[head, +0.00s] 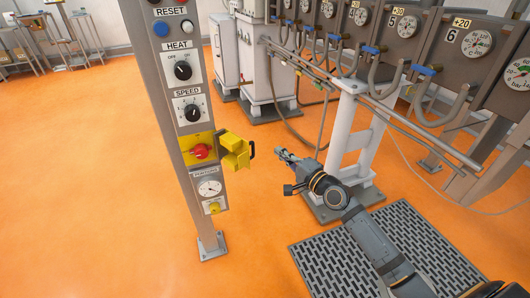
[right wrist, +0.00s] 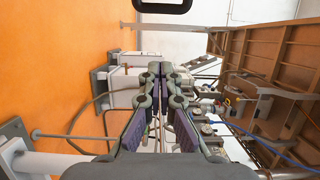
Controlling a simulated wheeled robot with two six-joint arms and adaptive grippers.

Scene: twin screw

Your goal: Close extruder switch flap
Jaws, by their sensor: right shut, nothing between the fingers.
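The yellow switch flap (head: 236,151) stands open, swung out to the right of the control post (head: 171,110). In the right wrist view the closed fingertips (right wrist: 160,68) show in the middle. A dark handle-like frame (right wrist: 162,5) shows at the top edge there. My left gripper is not in view.
The post also carries the heat knob (head: 183,70), speed knob (head: 192,112) and a small gauge (head: 209,188). A white stand (head: 349,130) with pipes and a row of gauges (head: 405,25) are at the right. A dark floor grating (head: 318,262) lies below my arm.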

